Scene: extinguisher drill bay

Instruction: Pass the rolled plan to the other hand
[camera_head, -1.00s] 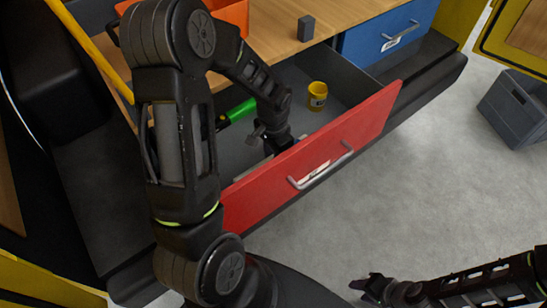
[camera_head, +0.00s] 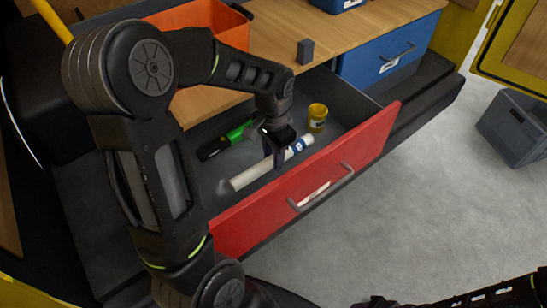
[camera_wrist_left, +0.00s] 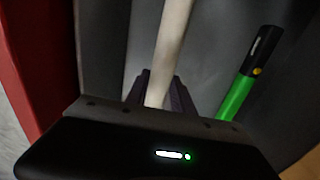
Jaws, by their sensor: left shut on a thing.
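The rolled plan (camera_head: 250,176) is a thin white tube with a blue band near its right end. It lies slantwise within the open red-fronted drawer (camera_head: 330,168), and I cannot tell whether it is clear of the drawer floor. My left gripper (camera_head: 277,158) reaches down into the drawer and is shut around the roll, right of its middle. In the left wrist view, the white roll (camera_wrist_left: 172,45) runs up from between the two fingers (camera_wrist_left: 157,92). My right gripper (camera_head: 375,303) shows only partly at the bottom edge, away from the roll; its jaws are unclear.
A green and black tool (camera_head: 228,139) lies behind the roll in the drawer, and a yellow cup (camera_head: 317,117) stands to the right. An orange bin (camera_head: 228,28) and a small grey block (camera_head: 305,51) are on the wooden top. A grey crate (camera_head: 515,128) stands on the floor.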

